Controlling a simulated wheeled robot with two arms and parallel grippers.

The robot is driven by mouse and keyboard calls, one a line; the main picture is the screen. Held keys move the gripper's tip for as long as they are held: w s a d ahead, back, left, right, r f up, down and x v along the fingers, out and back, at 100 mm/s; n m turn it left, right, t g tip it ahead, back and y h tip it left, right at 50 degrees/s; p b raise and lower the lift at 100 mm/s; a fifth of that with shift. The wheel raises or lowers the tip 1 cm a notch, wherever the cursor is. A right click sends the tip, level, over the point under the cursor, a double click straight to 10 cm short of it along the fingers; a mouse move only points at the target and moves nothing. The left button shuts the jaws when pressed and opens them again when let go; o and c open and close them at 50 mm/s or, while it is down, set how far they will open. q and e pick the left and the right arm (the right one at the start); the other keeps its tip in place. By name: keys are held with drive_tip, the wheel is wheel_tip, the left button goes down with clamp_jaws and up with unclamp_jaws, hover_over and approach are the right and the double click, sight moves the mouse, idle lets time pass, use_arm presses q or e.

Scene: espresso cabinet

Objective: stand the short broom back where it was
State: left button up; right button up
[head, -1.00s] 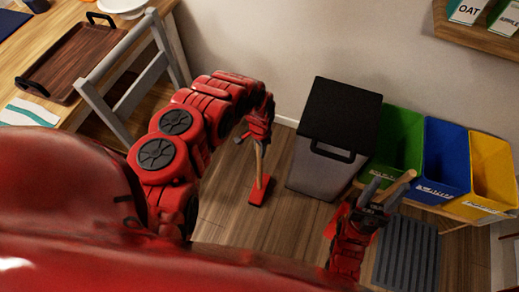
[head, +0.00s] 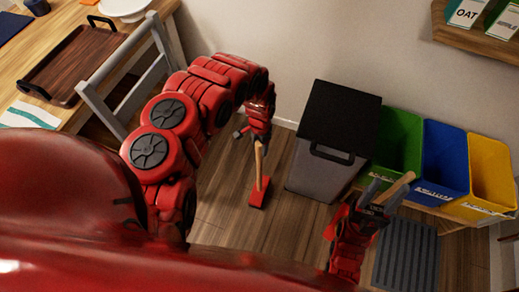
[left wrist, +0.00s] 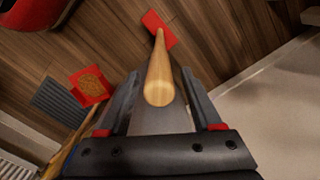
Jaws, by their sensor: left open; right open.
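A broom with a red head (head: 259,192) and a wooden handle (head: 259,160) stands on the floor, left of the grey bin. My left gripper (head: 254,134) is open at the top of this handle. In the left wrist view the handle (left wrist: 160,75) lies between the spread fingers (left wrist: 161,85), its end towards the camera; contact cannot be told. My right gripper (head: 373,192) is open near the mat. A second wooden handle (head: 401,185) shows at its fingers, with a red part on the other side. The left wrist view shows a red block with a tan, bristle-like face (left wrist: 92,84) there.
A grey bin with a black lid (head: 338,115) stands against the wall. Green (head: 400,140), blue (head: 446,160) and yellow (head: 492,175) bins are to its right. A ribbed grey mat (head: 408,255) lies in front. A chair (head: 130,95) and table are at left.

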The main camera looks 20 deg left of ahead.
use_arm(q)
wheel_tip(320, 180, up, 6)
drive_tip(key=p, duration=0.3)
drive_tip(key=shift+r, duration=0.1)
drive_tip(key=shift+r+p, duration=0.35)
drive_tip(key=shift+r, duration=0.2)
